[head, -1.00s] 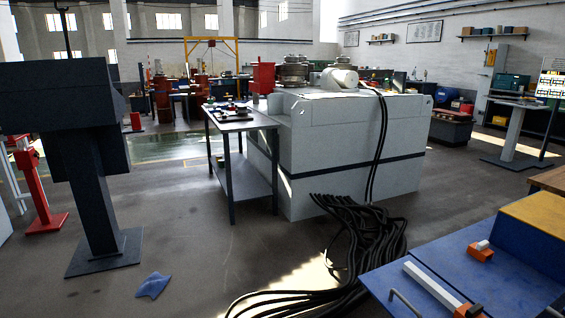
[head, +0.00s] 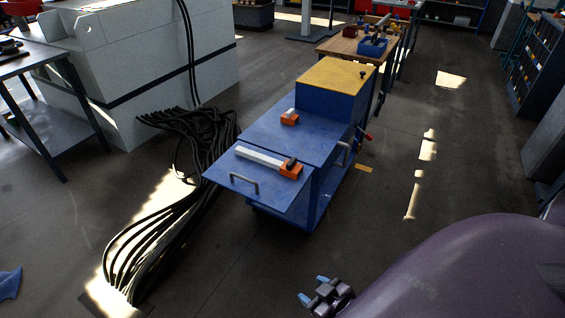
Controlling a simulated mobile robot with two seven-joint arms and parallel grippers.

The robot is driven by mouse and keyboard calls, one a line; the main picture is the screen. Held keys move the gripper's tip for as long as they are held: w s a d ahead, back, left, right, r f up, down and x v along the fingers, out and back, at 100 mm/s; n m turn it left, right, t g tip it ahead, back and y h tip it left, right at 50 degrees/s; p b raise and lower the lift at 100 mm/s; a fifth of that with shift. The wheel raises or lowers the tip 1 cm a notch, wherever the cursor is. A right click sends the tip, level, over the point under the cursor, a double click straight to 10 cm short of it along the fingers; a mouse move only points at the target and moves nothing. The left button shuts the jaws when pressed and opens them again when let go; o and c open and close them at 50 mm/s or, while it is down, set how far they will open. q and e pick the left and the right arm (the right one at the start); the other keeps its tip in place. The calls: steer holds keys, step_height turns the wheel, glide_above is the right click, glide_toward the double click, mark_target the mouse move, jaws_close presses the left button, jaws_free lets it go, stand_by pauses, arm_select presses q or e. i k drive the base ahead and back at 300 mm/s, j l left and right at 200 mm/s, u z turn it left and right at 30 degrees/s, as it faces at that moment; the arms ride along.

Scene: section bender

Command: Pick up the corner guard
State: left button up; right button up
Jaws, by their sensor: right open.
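No thing in the head view shows clearly as the corner guard. A small orange and white piece (head: 289,117) lies on the blue cart top (head: 262,134). A long white bar with an orange and black end (head: 265,159) lies nearer on the same cart. A flat yellow-orange piece (head: 364,169) is on the floor right of the cart. My right gripper (head: 314,290) is at the bottom, over the floor in front of the cart. Its blue-tipped fingers are apart, with nothing seen between them. It is well apart from the cart. My left gripper is out of view.
The blue cart has a yellow-topped box (head: 325,97) at its back and a handle at its near edge. Black cables (head: 200,150) spread over the floor to its left. A wooden bench (head: 345,45) stands behind. Floor right of the cart is mostly clear.

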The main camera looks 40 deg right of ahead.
mark_target(288, 118)
steer(key=z, duration=1.25)
